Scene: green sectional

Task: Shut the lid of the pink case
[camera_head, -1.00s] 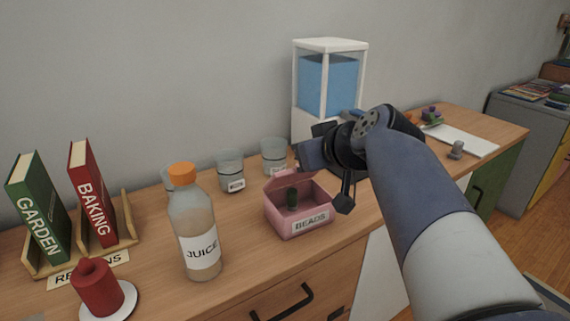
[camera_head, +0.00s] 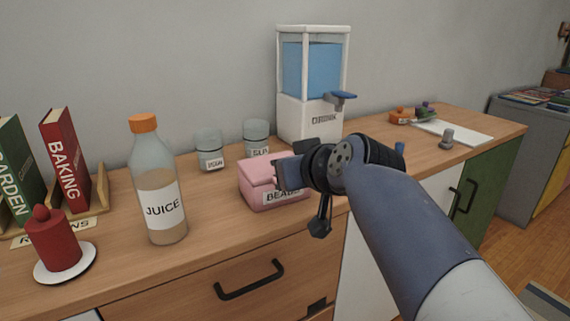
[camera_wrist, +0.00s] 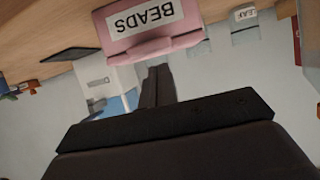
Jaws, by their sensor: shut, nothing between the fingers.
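The pink case (camera_head: 256,172), labelled BEADS, stands on the wooden counter with its lid down over the box. Any thin gap under the lid is too small to tell. My gripper (camera_head: 282,175) is shut and empty at the right side of the case, its tip over the case's right part in the picture and hiding part of it. Whether it touches the lid, I cannot tell. In the wrist view the pink case (camera_wrist: 150,28) shows upside down, just beyond my shut fingers (camera_wrist: 158,82).
A juice bottle (camera_head: 158,190) and a red candle (camera_head: 53,240) stand to the left. Two glass jars (camera_head: 209,150) are behind the case. A drink dispenser (camera_head: 312,85) stands behind my gripper. A drawer handle (camera_head: 249,280) sticks out below the counter's front.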

